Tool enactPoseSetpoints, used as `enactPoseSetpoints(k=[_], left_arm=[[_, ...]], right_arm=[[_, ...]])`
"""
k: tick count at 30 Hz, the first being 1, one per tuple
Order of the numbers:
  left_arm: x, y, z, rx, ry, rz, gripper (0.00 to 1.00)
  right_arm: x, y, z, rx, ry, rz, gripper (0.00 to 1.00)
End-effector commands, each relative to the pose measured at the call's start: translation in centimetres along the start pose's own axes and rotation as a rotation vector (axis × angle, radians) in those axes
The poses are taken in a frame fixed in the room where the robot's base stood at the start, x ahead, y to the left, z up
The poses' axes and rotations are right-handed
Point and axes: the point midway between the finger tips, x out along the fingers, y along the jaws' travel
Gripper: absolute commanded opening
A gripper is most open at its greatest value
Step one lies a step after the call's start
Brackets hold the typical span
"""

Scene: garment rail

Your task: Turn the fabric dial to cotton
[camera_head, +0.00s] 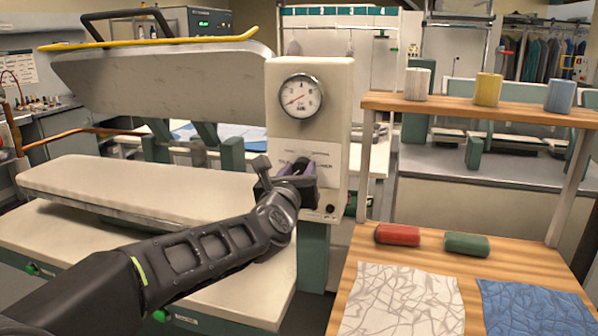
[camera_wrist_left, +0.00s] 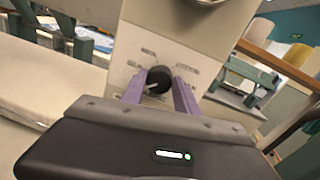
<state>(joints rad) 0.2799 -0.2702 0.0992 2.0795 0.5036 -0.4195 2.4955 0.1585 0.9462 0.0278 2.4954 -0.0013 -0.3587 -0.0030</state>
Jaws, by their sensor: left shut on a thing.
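The fabric dial (camera_wrist_left: 158,80) is a round black knob with a pale pointer mark, on a white label plate on the front of a cream control box (camera_head: 335,110). The small print around it is too blurred to read. My left gripper (camera_head: 300,172) is at the plate in the head view and hides the dial there. In the left wrist view its two purple fingers (camera_wrist_left: 160,92) are on either side of the dial, shut on it. My right gripper is in neither view.
A pressure gauge (camera_head: 300,96) sits above on the box. A pressing machine's padded board (camera_head: 130,188) is at left.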

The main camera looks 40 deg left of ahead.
Motion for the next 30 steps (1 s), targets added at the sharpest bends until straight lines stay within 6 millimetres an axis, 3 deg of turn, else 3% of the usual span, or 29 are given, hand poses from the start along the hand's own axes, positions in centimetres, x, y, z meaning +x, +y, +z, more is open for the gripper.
enactPoseSetpoints(k=[10,22,30], left_arm=[[0.0,0.0,0.0,0.0,0.0,-0.001,0.0],[0.0,-0.1,-0.1,0.033,-0.002,-0.002,0.0],[0.0,0.0,-0.3,0.16,-0.011,-0.002,0.0]], right_arm=[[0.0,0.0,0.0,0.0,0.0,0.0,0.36],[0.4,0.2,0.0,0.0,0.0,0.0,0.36],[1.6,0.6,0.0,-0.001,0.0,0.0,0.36]])
